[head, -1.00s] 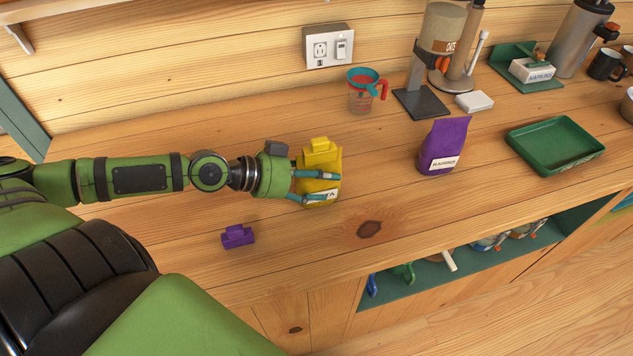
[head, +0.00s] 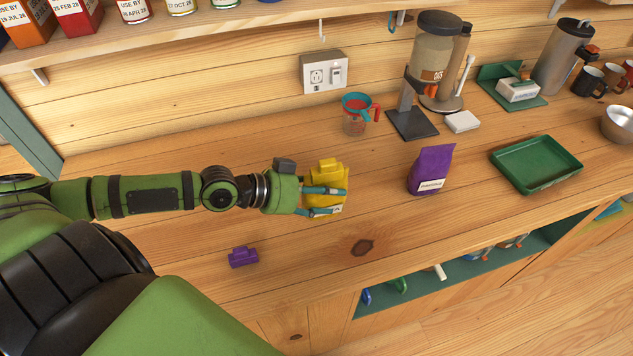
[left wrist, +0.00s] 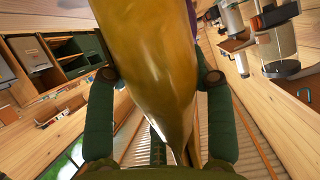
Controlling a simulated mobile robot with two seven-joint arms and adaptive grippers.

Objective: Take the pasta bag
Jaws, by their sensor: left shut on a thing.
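The yellow pasta bag (head: 322,192) is at the middle of the head view, over the wooden counter. A yellow clip (head: 328,165) sits on its top, and its white label is mostly covered by my fingers. My left gripper (head: 325,200) comes in from the left and is shut on the bag, with fingers around its lower part. In the left wrist view the bag (left wrist: 160,60) fills the middle between the two green fingers. A gap under the bag is hard to judge. My right gripper is not in view.
A purple bag (head: 431,171) and a green tray (head: 537,164) stand to the right. A measuring cup (head: 356,116) and a dispenser (head: 428,70) stand behind. A purple clip (head: 243,257) lies nearer the front edge. A shelf (head: 250,22) runs above. The counter between is clear.

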